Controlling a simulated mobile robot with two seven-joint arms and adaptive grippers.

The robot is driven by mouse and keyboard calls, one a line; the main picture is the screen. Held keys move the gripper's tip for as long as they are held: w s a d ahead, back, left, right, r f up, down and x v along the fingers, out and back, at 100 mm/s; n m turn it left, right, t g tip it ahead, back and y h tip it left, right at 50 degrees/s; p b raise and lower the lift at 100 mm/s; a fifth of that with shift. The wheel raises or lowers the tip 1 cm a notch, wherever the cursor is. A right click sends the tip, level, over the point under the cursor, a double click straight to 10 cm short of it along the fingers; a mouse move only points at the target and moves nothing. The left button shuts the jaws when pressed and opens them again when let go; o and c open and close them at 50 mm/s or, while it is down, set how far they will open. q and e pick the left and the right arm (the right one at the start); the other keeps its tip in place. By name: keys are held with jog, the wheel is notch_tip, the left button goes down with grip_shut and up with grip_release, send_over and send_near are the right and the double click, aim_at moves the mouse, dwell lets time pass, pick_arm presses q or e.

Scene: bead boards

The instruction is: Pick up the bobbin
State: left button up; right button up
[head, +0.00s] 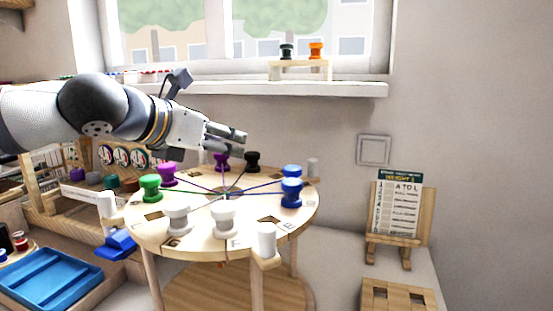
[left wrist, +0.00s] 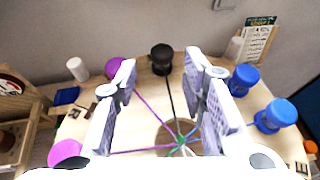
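Several bobbins stand around a round wooden board on legs (head: 190,240), with coloured threads running to its middle. They include a green bobbin (head: 150,188), two purple ones, a black bobbin (head: 252,161), two blue ones (head: 291,193) and pale ones (head: 224,220). My left gripper (head: 243,139) hangs above the far side of the board, open and empty. In the left wrist view, the black bobbin (left wrist: 162,60) appears between my open fingers (left wrist: 160,78), beyond the tips. Purple (left wrist: 65,153) and blue (left wrist: 243,79) bobbins lie outside them. My right gripper is out of view.
A small wooden stand on the windowsill holds a dark green and an orange bobbin (head: 316,50). A card stands on an easel (head: 397,208) at the right. Blue trays (head: 50,279) and a wooden rack lie at the left.

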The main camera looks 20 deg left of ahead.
aim_at(252, 153)
pick_arm(q)
jog(key=shift+w, duration=0.3)
jog(key=x, duration=0.9)
jog(key=shift+w+d+f, duration=0.15)
jog(key=shift+d+f, duration=0.1)
jog(key=shift+f, duration=0.2)
grip_shut()
